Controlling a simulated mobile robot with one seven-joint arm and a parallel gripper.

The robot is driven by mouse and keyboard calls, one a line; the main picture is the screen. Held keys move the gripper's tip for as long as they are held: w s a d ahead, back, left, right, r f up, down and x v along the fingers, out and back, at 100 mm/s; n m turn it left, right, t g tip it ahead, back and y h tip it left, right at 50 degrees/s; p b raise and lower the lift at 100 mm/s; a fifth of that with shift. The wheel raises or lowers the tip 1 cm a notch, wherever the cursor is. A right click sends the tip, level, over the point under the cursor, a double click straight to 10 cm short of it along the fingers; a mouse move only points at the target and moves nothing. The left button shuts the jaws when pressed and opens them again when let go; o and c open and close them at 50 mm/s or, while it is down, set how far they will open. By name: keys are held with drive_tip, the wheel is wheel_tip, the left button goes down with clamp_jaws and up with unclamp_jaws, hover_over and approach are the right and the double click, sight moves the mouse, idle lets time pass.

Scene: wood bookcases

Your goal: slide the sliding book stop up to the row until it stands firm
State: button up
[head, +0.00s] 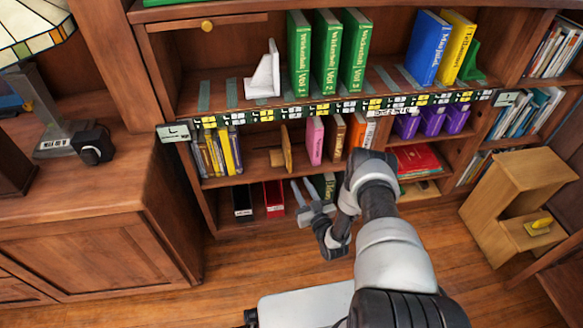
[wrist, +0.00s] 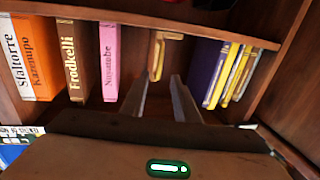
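A wooden book stop (head: 286,149) stands on the middle shelf, apart from the row to its right. That row has a pink book (head: 315,140), a brown book (head: 337,137) and an orange book (head: 356,132). My gripper (head: 304,188) is open and empty, low in front of the shelf. In the wrist view, where left and right look swapped, the stop (wrist: 157,55) appears beyond and between my open fingers (wrist: 159,85). The pink book (wrist: 111,62) stands left of it with a gap. I see no contact between fingers and stop.
A white book stop (head: 264,76) and green books (head: 326,52) are on the shelf above. Yellow and grey books (head: 217,151) stand left of the wooden stop. Red and black binders (head: 273,199) are below. A wooden stand (head: 520,205) is at right; floor at lower left is clear.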

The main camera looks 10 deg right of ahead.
drive_tip(key=w, duration=0.3)
drive_tip(key=w+a+b, duration=0.1)
drive_tip(key=w, duration=0.3)
drive_tip(key=w+a+b, duration=0.1)
drive_tip(key=w, duration=0.3)
clamp_jaws()
